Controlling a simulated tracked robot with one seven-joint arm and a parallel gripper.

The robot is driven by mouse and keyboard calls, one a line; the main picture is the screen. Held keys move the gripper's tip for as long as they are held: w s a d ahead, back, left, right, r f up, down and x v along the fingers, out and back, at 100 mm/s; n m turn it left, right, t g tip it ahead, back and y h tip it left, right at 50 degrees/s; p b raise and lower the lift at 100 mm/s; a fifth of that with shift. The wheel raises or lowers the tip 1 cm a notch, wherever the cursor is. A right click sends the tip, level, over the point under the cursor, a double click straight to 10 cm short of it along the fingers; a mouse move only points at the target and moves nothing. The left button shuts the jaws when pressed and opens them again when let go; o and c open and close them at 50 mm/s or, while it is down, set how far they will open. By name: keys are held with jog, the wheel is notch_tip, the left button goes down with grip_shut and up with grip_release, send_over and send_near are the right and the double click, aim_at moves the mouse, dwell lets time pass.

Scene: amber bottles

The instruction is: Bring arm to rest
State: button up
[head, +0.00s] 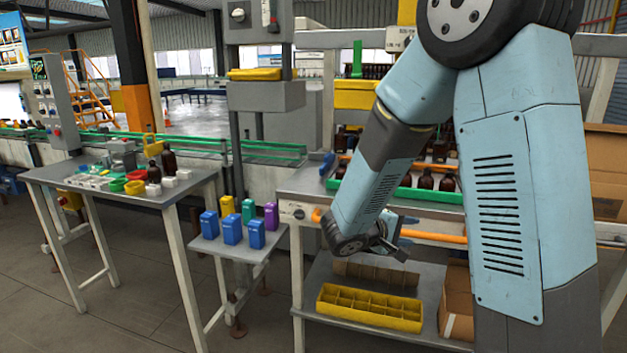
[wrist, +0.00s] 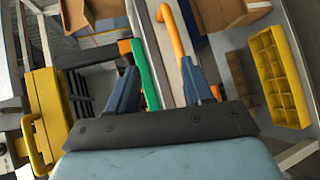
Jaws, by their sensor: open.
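My arm is the light blue and dark grey one, folded down from the upper right of the head view. My gripper (head: 408,232) is at its lower end, in front of the workbench's front edge, near the orange bar (head: 440,236). In the wrist view my gripper (wrist: 158,82) shows two blue-grey fingers spread apart with nothing between them. Amber bottles (head: 447,183) stand at a green tray (head: 425,195) on the workbench, partly hidden behind my arm.
A yellow divided crate (head: 370,308) sits on the lower shelf, below my gripper; it also shows in the wrist view (wrist: 277,75). A small table (head: 238,250) holds several coloured containers. A larger table (head: 80,178) at left holds bottles and small parts. Open floor lies between them.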

jog(key=s+d+r+m+g+y, duration=0.2)
jog(key=s+d+r+m+g, duration=0.15)
jog(key=s, duration=0.35)
jog(key=s+d+r+m+g+y, duration=0.2)
jog(key=s+r+y, duration=0.15)
jog(key=s, duration=0.45)
jog(key=s+a+r+m+t+y, duration=0.1)
jog(key=s+a+r+t+y, duration=0.3)
jog(key=s, duration=0.5)
jog(key=shift+s+a+r+y, duration=0.2)
jog(key=shift+a+r+y, duration=0.9)
jog(key=shift+r+y, duration=0.5)
